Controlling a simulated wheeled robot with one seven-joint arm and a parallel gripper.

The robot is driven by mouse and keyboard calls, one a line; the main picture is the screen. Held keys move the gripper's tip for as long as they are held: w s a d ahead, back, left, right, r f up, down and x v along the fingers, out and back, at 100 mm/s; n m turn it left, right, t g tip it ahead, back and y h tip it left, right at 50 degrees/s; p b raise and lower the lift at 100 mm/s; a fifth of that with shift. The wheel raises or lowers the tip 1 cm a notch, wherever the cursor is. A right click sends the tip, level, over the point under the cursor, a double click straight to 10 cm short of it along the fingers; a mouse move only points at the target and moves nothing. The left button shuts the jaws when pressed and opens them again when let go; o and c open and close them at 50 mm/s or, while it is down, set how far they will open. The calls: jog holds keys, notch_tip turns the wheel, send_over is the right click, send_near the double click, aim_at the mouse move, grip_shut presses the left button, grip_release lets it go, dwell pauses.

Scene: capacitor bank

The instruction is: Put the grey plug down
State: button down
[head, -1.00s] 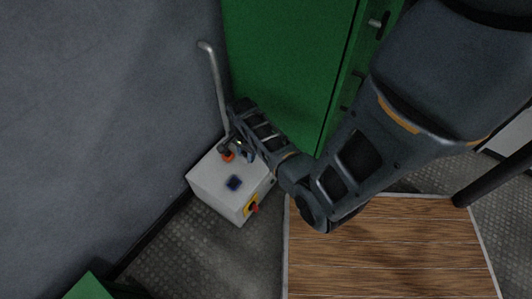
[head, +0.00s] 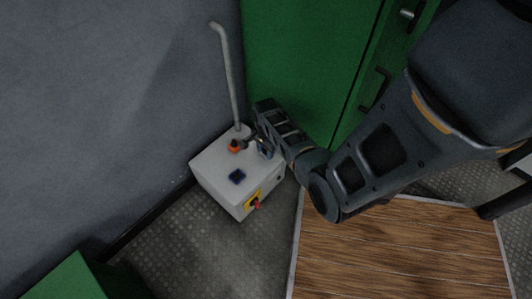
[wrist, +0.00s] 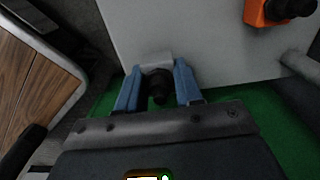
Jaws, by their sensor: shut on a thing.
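My gripper (wrist: 158,88) is shut on the grey plug (wrist: 160,92), whose dark rounded body shows between the two blue fingers in the wrist view. The plug's far end is at the pale face of a light grey box (wrist: 190,35); I cannot tell whether it touches. In the head view my gripper (head: 264,150) is at the back right of the same box (head: 222,180), right of an orange socket (head: 234,147) with a dark plug in it. The grey plug is too small to make out clearly there.
A grey pipe (head: 226,75) rises behind. A green cabinet (head: 300,60) stands close behind my wrist. A wooden surface (head: 395,255) lies right.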

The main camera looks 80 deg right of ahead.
jog(key=shift+f, duration=0.3)
jog(key=shift+f, duration=0.45)
jog(key=shift+f+b, duration=0.1)
jog(key=shift+b, duration=0.2)
jog(key=c, duration=0.7)
grip_release()
jog(key=shift+c, duration=0.2)
